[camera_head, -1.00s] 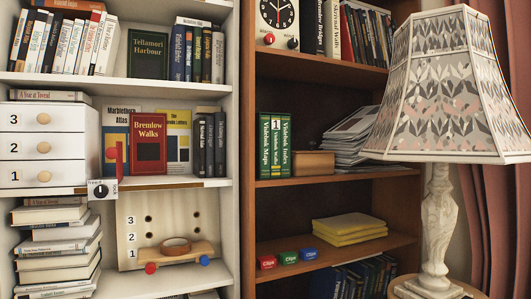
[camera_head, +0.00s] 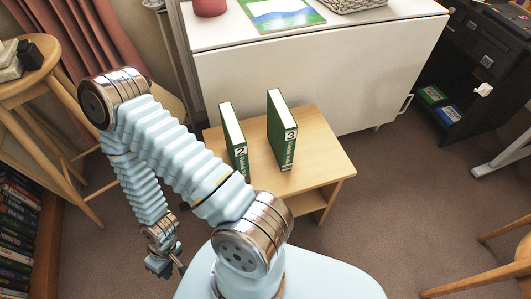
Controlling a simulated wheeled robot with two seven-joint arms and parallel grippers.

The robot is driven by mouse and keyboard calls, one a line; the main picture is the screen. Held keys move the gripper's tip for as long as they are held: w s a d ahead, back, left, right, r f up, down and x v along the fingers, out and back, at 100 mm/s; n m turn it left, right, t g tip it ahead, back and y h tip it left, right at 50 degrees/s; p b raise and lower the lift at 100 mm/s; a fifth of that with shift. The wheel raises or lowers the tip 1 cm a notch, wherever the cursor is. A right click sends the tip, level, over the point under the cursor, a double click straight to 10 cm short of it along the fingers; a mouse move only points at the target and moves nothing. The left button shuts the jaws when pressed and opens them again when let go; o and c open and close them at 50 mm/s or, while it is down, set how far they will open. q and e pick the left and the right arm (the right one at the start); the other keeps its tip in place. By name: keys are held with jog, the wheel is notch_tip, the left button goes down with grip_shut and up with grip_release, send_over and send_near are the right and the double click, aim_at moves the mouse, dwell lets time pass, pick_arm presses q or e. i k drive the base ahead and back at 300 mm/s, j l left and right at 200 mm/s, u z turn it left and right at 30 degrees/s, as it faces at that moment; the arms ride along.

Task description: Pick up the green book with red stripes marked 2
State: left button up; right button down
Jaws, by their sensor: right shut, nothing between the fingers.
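The green book marked 2 (camera_head: 233,135) stands upright on a small wooden table (camera_head: 310,150). Its white page edges face up and its numbered spine faces me; its lower part is partly hidden by my arm. I cannot make out red stripes on it. A similar green book marked 3 (camera_head: 283,130) stands upright to its right, with a gap between them. My right gripper (camera_head: 172,269) hangs low at the left, shut and empty, well apart from the books and lower in the picture. My left gripper is out of view.
A white cabinet (camera_head: 310,75) stands right behind the small table. A round wooden stool (camera_head: 35,62) is at the left, near a dark bookshelf (camera_head: 18,225). A wooden chair (camera_head: 490,270) is at the lower right. Carpet is clear right of the table.

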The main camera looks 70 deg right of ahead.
aim_at(237, 143)
jog(key=z, duration=0.4)
jog(key=k+z, duration=0.1)
jog(key=z, duration=0.25)
jog(key=k+z, duration=0.1)
jog(key=z, duration=0.7)
jog(key=l+z, duration=0.25)
